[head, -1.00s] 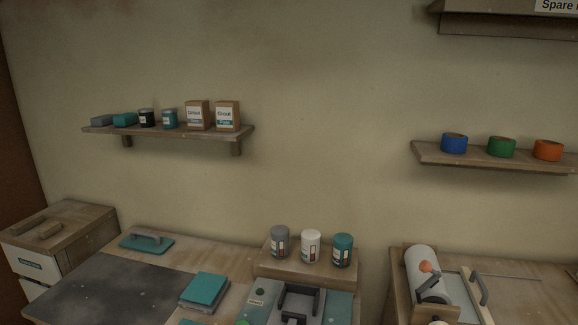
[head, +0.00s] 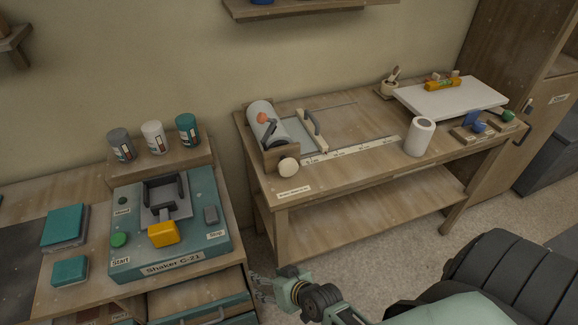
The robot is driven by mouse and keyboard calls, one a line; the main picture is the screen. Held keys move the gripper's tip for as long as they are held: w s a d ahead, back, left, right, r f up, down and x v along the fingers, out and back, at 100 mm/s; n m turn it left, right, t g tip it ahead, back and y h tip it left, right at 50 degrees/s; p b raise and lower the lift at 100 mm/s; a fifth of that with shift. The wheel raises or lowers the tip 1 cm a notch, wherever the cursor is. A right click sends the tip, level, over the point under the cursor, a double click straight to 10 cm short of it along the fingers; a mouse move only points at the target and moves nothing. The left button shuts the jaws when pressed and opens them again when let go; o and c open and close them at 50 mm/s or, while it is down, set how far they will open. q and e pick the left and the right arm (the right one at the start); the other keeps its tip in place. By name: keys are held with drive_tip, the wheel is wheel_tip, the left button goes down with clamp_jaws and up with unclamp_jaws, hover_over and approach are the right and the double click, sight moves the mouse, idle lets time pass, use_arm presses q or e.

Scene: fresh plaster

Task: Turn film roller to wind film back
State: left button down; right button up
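The film roller (head: 266,119) is a pale cylinder at the left end of the right-hand workbench. My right gripper (head: 258,288) is low at the bottom middle, below and in front of the bench, well apart from the roller. Its fingers are small and dark, so their opening is unclear. My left gripper is out of view.
A marked ruler strip (head: 350,149) and an upright white roll (head: 419,136) are on the bench. A white board (head: 450,98) lies at its far right. The shaker (head: 165,225) stands on the left bench. Floor shows between the bench and my arm.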

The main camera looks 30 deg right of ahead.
drive_tip(key=w+d+r+m+t+h, duration=0.1)
drive_tip(key=w+d+r+m+t, duration=0.15)
drive_tip(key=w+r, duration=0.45)
drive_tip(key=w+d+r+m+t, duration=0.1)
drive_tip(key=w+d+r+t, duration=0.2)
drive_tip(key=r, duration=0.8)
drive_tip(key=m+t+h, duration=0.2)
drive_tip(key=m+h, duration=0.5)
approach(290, 171)
drive_tip(key=w, duration=0.3)
drive_tip(key=shift+w+d+h+p, duration=0.2)
drive_tip(key=shift+d+h+p, duration=0.1)
drive_tip(key=shift+d, duration=0.2)
drive_tip(key=x, duration=0.7)
drive_tip(key=shift+w, duration=0.15)
drive_tip(key=shift+c, duration=0.7)
drive_tip(key=c, duration=1)
